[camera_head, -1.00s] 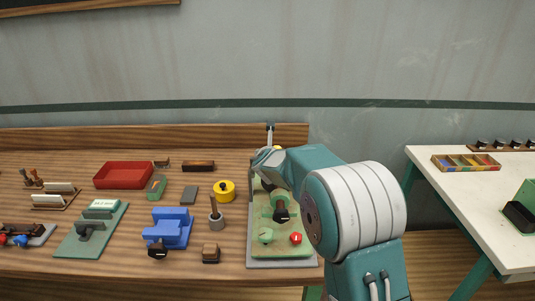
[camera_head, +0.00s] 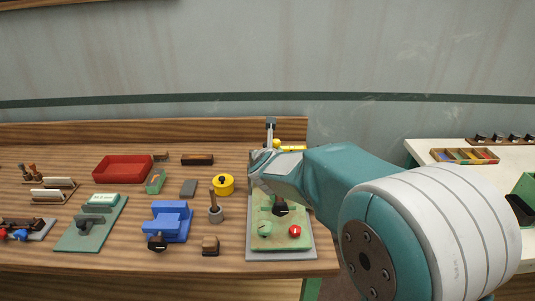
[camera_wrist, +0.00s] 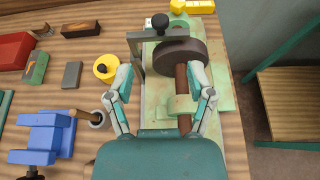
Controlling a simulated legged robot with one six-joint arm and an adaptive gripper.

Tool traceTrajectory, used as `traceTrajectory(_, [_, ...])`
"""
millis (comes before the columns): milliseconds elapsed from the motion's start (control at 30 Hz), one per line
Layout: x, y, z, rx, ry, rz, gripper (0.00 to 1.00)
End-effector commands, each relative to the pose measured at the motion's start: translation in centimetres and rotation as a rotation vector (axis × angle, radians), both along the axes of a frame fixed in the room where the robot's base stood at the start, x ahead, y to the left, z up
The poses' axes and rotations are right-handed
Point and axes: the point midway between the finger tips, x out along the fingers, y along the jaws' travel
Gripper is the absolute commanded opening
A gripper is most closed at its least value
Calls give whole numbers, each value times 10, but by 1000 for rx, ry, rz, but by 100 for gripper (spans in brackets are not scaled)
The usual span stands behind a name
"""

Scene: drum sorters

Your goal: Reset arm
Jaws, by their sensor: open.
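My gripper (camera_wrist: 161,84) is open, with its two fingers spread in the wrist view. They appear over a green device with a dark brown wheel (camera_wrist: 180,56) and a brown shaft (camera_wrist: 183,90) between the fingertips. I see nothing held. In the head view my arm reaches in from the right, and its wrist hides the back part of this device.
Left on the wooden bench stand a yellow round container (camera_head: 223,185), a blue block-like fixture (camera_head: 169,222), a red tray (camera_head: 123,169) and a green plate (camera_head: 85,232). A white table (camera_head: 425,152) stands at right. The wall is behind.

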Motion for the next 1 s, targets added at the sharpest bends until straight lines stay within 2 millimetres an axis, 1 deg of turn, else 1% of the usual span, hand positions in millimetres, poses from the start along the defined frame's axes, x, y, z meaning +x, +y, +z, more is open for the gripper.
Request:
traceTrajectory(167, [0, 0, 0, -1, 0, 2, 69])
traceTrajectory(233, [-2, -1, 3, -24, 1, 20, 69])
traceTrajectory(267, [-5, -2, 6, -46, 1, 38, 69])
traceTrajectory(367, [-21, -6, 21, -192, 4, 154, 69])
traceTrajectory(467, [-47, -12, 37, -417, 7, 326, 69])
traceTrajectory(500, [-59, -15, 41, -513, 8, 397, 69])
traceTrajectory(667, [-109, -28, 53, -896, 3, 680, 69])
traceTrajectory(833, [-168, -47, 53, -1306, -5, 980, 69])
traceTrajectory(967, [-216, -65, 47, -1606, -7, 1219, 69])
traceTrajectory(1000, [-231, -72, 44, -1694, -8, 1294, 69])
